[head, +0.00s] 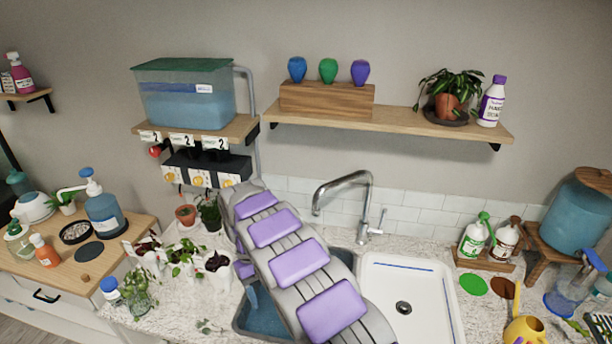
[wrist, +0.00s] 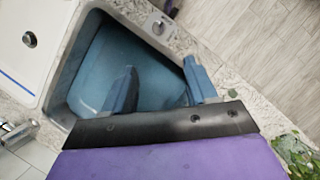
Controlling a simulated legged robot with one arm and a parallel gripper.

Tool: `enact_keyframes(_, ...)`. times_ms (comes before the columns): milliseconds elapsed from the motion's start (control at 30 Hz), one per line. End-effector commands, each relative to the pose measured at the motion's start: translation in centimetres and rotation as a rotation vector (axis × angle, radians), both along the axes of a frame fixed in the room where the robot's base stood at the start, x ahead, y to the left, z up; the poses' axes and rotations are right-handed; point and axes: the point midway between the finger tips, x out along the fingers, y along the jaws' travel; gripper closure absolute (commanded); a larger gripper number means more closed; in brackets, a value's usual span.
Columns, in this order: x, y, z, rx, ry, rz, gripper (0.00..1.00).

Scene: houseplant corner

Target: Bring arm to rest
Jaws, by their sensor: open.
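My arm reaches out from the bottom of the head view over the counter and the left sink basin. Its purple-padded links hide much of that basin. In the wrist view my gripper (wrist: 162,88) has two blue fingers set wide apart, with nothing between them. It hangs above the sink basin (wrist: 90,75), which holds blue water, and the counter edge. The basin also shows beside my arm in the head view (head: 262,318). The gripper itself is mostly hidden behind my arm in the head view.
A faucet (head: 345,195) stands right of my arm, behind the white drainer basin (head: 425,285). White pots with plants (head: 217,265) stand close on the left. A shelf (head: 400,122) and a water tank (head: 187,98) are above.

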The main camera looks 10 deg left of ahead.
Motion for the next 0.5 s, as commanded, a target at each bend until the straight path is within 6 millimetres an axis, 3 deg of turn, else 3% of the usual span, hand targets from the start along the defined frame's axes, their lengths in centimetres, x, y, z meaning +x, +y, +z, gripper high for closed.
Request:
enact_keyframes(167,0.2,-2.1,1.5,-0.007,-0.017,-0.039,0.43)
enact_keyframes(500,-1.3,-12.0,7.9,-0.024,-0.087,-0.225,0.43)
